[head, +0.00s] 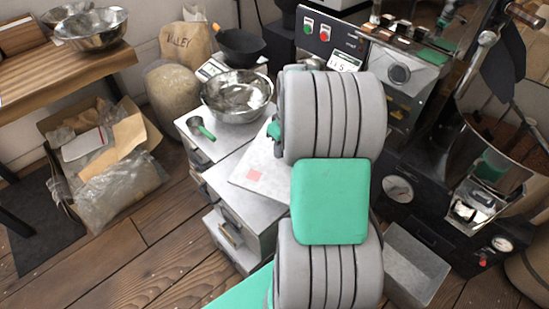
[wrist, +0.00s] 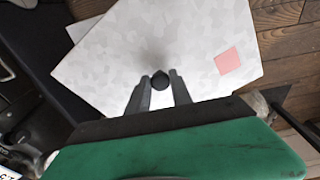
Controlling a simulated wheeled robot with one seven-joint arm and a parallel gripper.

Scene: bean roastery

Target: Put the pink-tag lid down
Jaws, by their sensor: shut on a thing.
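The pink-tag lid is a pale grey metal sheet (head: 262,158) with a pink square near one corner. In the head view it is above the metal drawer cabinet, turned at an angle to it and partly hidden by my arm. In the wrist view the lid (wrist: 110,50) fills the middle, with the pink tag (wrist: 228,61) at right. My gripper (wrist: 161,84) is shut on the dark round knob (wrist: 160,80) at the lid's middle. My arm hides the gripper in the head view. I cannot tell whether the lid touches the cabinet.
A metal drawer cabinet (head: 240,205) stands below the lid. A steel bowl (head: 236,98) and a green-handled scoop (head: 201,129) are on the surface behind. Wooden floor (head: 150,255) is clear at lower left.

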